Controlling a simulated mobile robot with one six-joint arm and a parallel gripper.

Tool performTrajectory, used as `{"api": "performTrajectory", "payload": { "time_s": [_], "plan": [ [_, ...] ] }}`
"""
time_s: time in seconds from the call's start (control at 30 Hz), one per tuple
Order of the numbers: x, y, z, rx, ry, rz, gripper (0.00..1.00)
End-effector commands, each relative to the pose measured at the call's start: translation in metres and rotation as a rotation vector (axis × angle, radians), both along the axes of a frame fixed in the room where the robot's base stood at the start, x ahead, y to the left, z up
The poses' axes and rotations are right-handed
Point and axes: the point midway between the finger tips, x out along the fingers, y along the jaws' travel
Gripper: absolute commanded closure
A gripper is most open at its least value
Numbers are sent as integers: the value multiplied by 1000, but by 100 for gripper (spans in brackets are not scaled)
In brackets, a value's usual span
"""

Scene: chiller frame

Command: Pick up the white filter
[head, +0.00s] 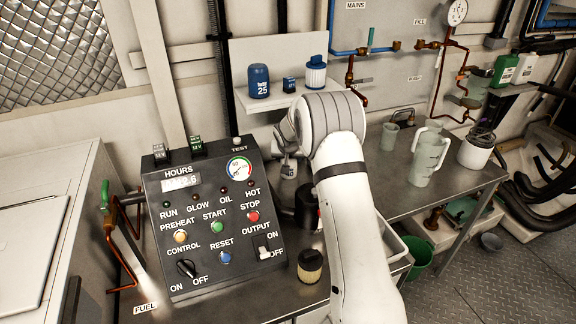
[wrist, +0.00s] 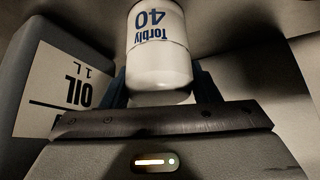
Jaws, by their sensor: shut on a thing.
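The white filter (wrist: 158,50) is a white cylinder printed "Torbly 40", upside down in the wrist view. My gripper (wrist: 160,88) is shut on it, with a dark blue finger on each side. In the head view my gripper (head: 287,148) is behind the control box, below the wall shelf, and the white filter (head: 289,170) shows just under it with a dark label. I cannot tell whether the filter touches the bench. My arm hides part of the area to the right.
A grey container labelled "OIL 1 L" (wrist: 70,92) is close on the left in the wrist view. The control box (head: 212,215) stands in front. The shelf (head: 285,98) above holds a blue filter (head: 258,80) and a white-and-blue one (head: 315,74). A tan filter (head: 310,266) stands at the bench front.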

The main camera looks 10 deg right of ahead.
Motion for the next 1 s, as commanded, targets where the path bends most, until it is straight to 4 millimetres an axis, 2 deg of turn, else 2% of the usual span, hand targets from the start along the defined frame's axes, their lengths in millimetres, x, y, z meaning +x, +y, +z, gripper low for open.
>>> {"api": "performTrajectory", "payload": {
  "time_s": [0.03,0.17,0.47,0.63,0.77,1.0],
  "plan": [
    [0,0,0,0,0,0,63],
    [0,0,0,0,0,0,74],
    [0,1,2,1,-1,1,74],
    [1,1,13,1,-4,0,74],
    [-18,5,11,0,-1,2,74],
    [-69,15,9,-1,-2,3,74]
  ]
}}
